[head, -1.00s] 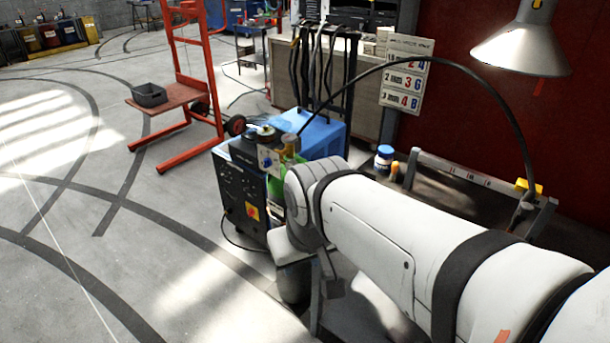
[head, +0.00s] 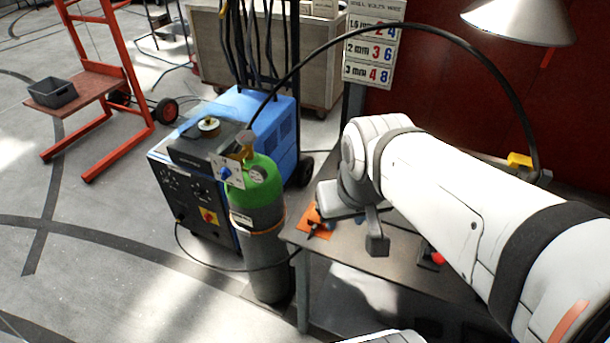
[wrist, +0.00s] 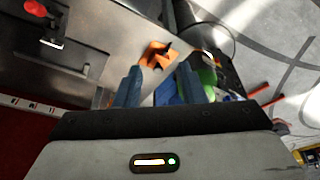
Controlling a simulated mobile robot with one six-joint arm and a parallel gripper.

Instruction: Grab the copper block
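I cannot make out a copper block for certain in either view. A flat orange piece (head: 313,217) with a dark item on it lies at the left end of the workbench (head: 340,254). It also shows in the wrist view (wrist: 151,58), ahead of and between my fingertips, apart from them. My gripper (wrist: 158,72) is open, with a gap between its two blue-grey fingers and nothing held. In the head view my gripper (head: 372,238) hangs above the bench's left end, just right of the orange piece, partly hidden by my wrist.
A green-topped gas cylinder (head: 255,195) stands against the bench's left end, beside a blue welding machine (head: 265,115). A black item with a red part (head: 437,258) sits on the bench under my arm. A lamp (head: 520,22) hangs above; a cable arches over.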

